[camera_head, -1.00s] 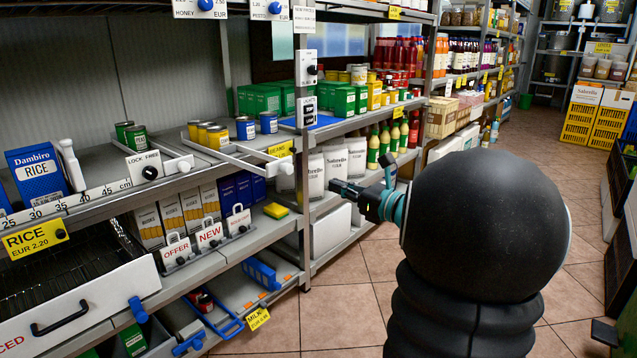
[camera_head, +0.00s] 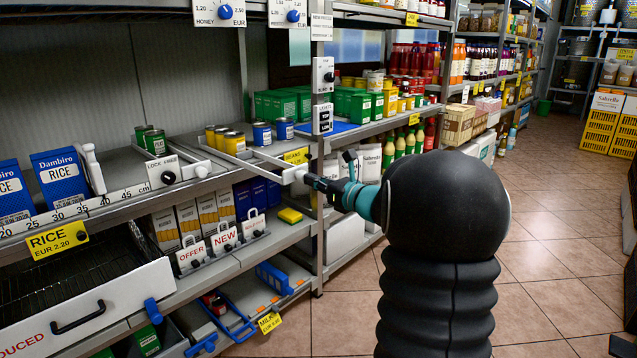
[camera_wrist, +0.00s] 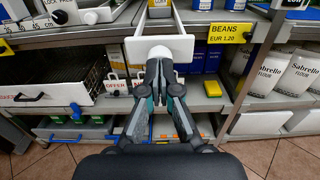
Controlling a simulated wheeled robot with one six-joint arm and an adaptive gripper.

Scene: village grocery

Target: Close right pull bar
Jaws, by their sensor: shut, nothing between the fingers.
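The right pull bar is a white-railed frame that sticks out past the shelf edge; its white front plate (camera_wrist: 181,48) carries a pale round knob. The head view shows my gripper (camera_head: 308,180) at the bar's outer end. Whether the fingertips touch the knob is hard to tell.
Another pull bar's plate (camera_head: 164,171) with a black knob is to the left. A yellow beans label (camera_wrist: 231,33) hangs right of the front plate. Flour bags (camera_wrist: 290,72) stand right of my gripper. Tiled floor (camera_head: 545,240) is clear on the right.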

